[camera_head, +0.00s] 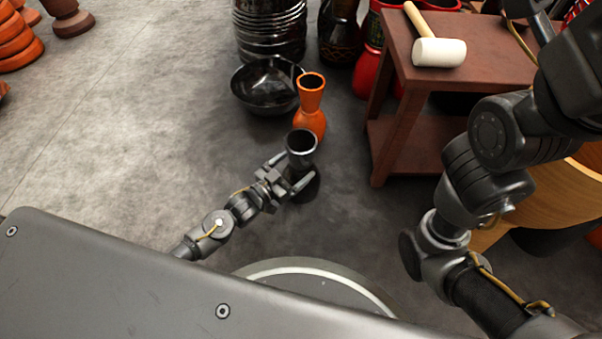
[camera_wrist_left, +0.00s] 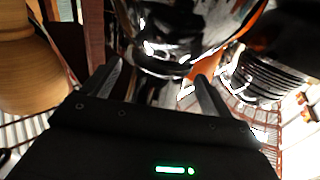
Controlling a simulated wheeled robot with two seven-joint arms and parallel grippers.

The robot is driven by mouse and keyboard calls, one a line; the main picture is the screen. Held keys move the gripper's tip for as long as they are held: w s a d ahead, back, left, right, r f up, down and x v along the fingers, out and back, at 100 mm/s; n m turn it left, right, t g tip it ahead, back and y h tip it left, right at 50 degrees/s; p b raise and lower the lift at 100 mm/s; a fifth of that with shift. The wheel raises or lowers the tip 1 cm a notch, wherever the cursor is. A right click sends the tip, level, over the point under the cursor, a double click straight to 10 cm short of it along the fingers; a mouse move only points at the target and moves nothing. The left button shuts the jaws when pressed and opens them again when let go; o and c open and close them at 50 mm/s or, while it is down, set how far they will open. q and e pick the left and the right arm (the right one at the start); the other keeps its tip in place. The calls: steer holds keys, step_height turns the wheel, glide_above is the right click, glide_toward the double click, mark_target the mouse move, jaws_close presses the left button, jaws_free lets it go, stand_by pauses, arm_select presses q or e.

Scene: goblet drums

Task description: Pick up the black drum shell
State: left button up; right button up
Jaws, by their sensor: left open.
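The black drum shell (camera_head: 301,146) stands on the floor near the middle of the head view, a goblet shape with its open mouth up. Its lower part is partly hidden by my left gripper (camera_head: 286,176). That gripper is open, with its fingers at the near side of the shell's waist. In the left wrist view the glossy dark shell (camera_wrist_left: 165,35) fills the top middle, just beyond and between the spread fingertips (camera_wrist_left: 160,76). I cannot tell whether either finger touches it. My right gripper is not in view; only links of my right arm show.
An orange goblet drum (camera_head: 309,108) stands close behind the shell, with a black bowl (camera_head: 262,86) to its left. A brown wooden table (camera_head: 400,75) with a white-headed mallet (camera_head: 438,51) stands at right.

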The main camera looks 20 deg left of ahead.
arm_select(q)
steer(key=shift+b+x, duration=0.55)
steer(key=shift+x, duration=0.85)
steer(key=shift+c, duration=0.3)
steer(key=c, duration=1.4)
